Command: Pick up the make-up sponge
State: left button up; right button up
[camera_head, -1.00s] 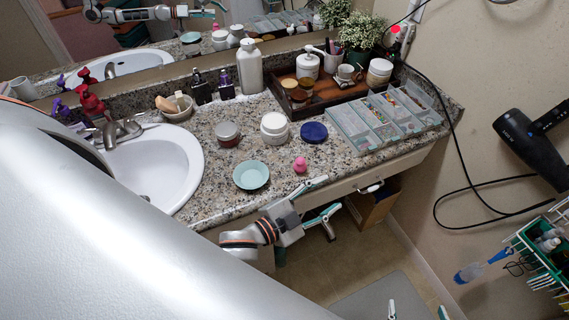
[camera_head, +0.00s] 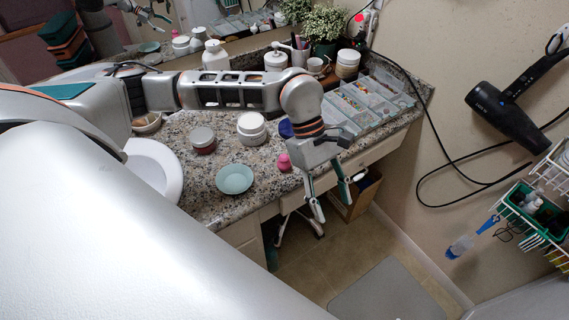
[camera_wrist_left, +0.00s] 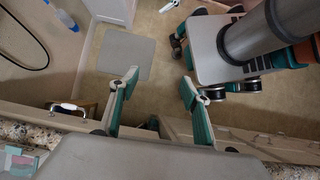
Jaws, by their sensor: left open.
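The pink make-up sponge (camera_head: 284,162) stands on the granite counter (camera_head: 212,208) near its front edge, between a teal dish and my left gripper. My left gripper (camera_head: 333,208) is open and empty, pointing down just right of the sponge, with its fingertips past the counter's front edge. In the left wrist view the open fingers (camera_wrist_left: 160,80) have floor beneath them, and the sponge does not show. My right gripper is not in view.
The teal dish (camera_head: 234,179), a white jar (camera_head: 251,128) and a brown jar (camera_head: 203,140) stand left of the sponge. A blue lid (camera_head: 286,129) is partly behind my arm. A clear organizer (camera_head: 386,91) lies behind my gripper. A sink (camera_head: 153,170) is at left.

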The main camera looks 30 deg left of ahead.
aim_at(284, 156)
pick_arm(q)
jog(key=w+a+y, duration=0.2)
jog(key=a, duration=0.4)
jog(key=w+a+r+m+t+y, duration=0.1)
jog(key=w+a+y, duration=0.1)
jog(key=a, duration=0.4)
jog(key=w+a+r+t+y, duration=0.1)
jog(key=w+a+y, duration=0.1)
jog(key=a, duration=0.4)
jog(key=shift+w+b, duration=0.3)
jog(key=shift+w, duration=0.2)
jog(key=shift+a+f, duration=0.2)
jog(key=shift+a, duration=0.05)
jog(key=f, duration=0.7)
jog(key=shift+w+d+b, duration=0.15)
jog(key=shift+w+b, duration=0.25)
jog(key=c, duration=0.8)
